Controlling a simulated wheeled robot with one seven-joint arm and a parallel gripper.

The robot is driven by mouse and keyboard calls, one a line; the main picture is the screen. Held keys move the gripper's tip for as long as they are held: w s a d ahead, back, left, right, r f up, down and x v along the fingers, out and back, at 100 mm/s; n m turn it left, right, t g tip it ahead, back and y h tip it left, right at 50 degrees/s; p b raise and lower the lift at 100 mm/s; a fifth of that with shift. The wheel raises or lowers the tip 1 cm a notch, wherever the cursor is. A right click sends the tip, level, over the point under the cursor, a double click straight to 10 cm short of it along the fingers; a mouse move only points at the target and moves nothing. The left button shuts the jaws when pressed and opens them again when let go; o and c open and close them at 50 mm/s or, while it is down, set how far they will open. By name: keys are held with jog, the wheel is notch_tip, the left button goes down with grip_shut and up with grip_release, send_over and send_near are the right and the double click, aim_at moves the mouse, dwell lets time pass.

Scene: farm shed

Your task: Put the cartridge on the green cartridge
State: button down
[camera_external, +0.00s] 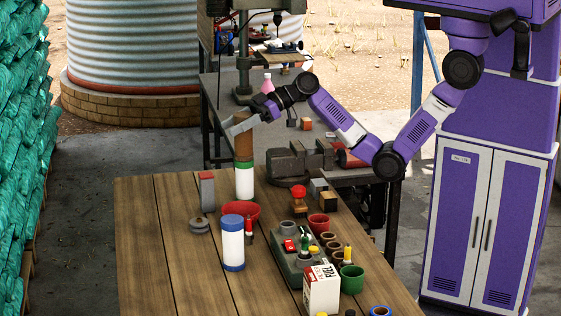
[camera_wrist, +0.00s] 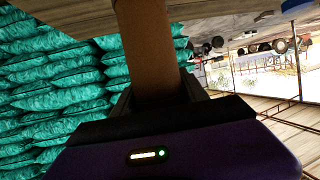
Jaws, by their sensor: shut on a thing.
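A brown cartridge (camera_external: 243,145) stands upright in my gripper (camera_external: 240,125), which is shut on it near its top. The green cartridge (camera_external: 245,182), white with green bands at both ends, stands upright on the wooden table directly below it. The brown cartridge's lower end lines up with the green cartridge's top; I cannot tell whether they touch or a thin gap is left. In the wrist view the brown cartridge (camera_wrist: 150,50) fills the space between the jaws, and the green cartridge cannot be made out there.
A blue-banded white cartridge (camera_external: 232,245) stands nearer the camera. A red bowl (camera_external: 250,213) sits close to the green cartridge's foot. A grey block with a red top (camera_external: 207,192) is to the left.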

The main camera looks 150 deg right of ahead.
jog(key=c, duration=0.6)
grip_release()
jog(key=shift+f, duration=0.1)
jog(key=shift+r, duration=0.25)
jog(key=b+v, duration=0.1)
jog(key=v, duration=1.1)
jog(key=shift+b, duration=0.4)
jog(key=shift+f, duration=0.1)
